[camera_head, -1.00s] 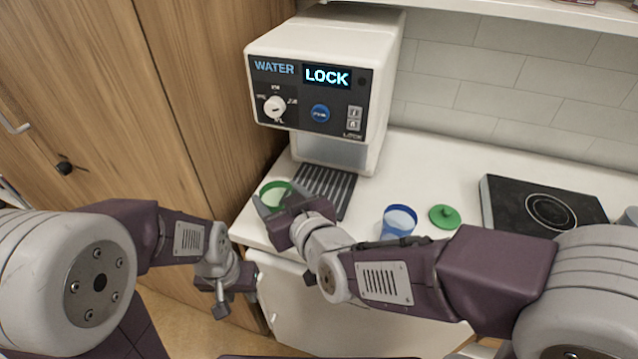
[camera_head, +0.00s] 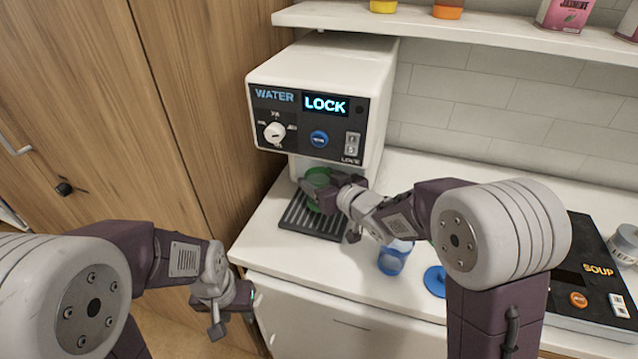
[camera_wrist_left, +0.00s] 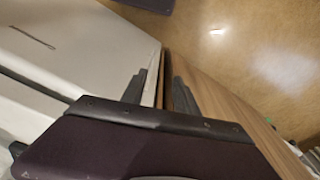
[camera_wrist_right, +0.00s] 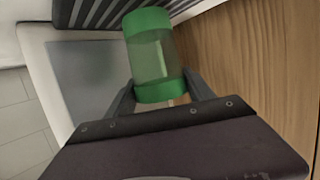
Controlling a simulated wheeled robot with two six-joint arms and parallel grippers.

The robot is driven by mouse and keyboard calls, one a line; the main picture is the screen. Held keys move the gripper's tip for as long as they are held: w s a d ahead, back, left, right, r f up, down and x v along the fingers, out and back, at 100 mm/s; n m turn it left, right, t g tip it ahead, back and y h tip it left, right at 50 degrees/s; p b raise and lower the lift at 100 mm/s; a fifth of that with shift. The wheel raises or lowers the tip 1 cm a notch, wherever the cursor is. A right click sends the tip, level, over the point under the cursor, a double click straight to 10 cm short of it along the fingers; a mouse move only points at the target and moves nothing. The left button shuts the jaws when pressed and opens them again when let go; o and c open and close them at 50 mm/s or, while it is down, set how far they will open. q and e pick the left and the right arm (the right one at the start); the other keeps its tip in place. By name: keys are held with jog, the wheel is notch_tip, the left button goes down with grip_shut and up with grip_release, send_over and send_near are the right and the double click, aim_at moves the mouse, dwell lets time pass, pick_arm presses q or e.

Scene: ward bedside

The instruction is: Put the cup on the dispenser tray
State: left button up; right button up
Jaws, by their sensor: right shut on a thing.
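The green cup (camera_head: 316,182) is upright in the dispenser's bay, over the dark slatted dispenser tray (camera_head: 300,222). I cannot tell whether its base touches the slats. My right gripper (camera_head: 328,185) is shut on it from the right side. In the right wrist view the green, partly see-through cup (camera_wrist_right: 152,55) sits between both fingers, with the slats (camera_wrist_right: 95,12) beyond. My left gripper (camera_head: 244,298) hangs low in front of the counter. In the left wrist view its fingers (camera_wrist_left: 165,88) are apart and empty.
The white water dispenser (camera_head: 320,75) shows LOCK and has a knob and blue button. A blue cup (camera_head: 392,262) and blue lid (camera_head: 435,281) are under my right arm. A dark appliance marked SOUP (camera_head: 570,255) stands at right. A wooden cabinet (camera_head: 200,90) borders the left.

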jog(key=shift+w+f, duration=0.1)
jog(key=shift+f, duration=0.65)
pick_arm(q)
jog(key=shift+f, duration=0.25)
pick_arm(e)
jog(key=o, duration=1.4)
jog(key=shift+f, duration=0.15)
jog(key=shift+c, duration=0.2)
pick_arm(q)
jog(key=shift+f, duration=0.15)
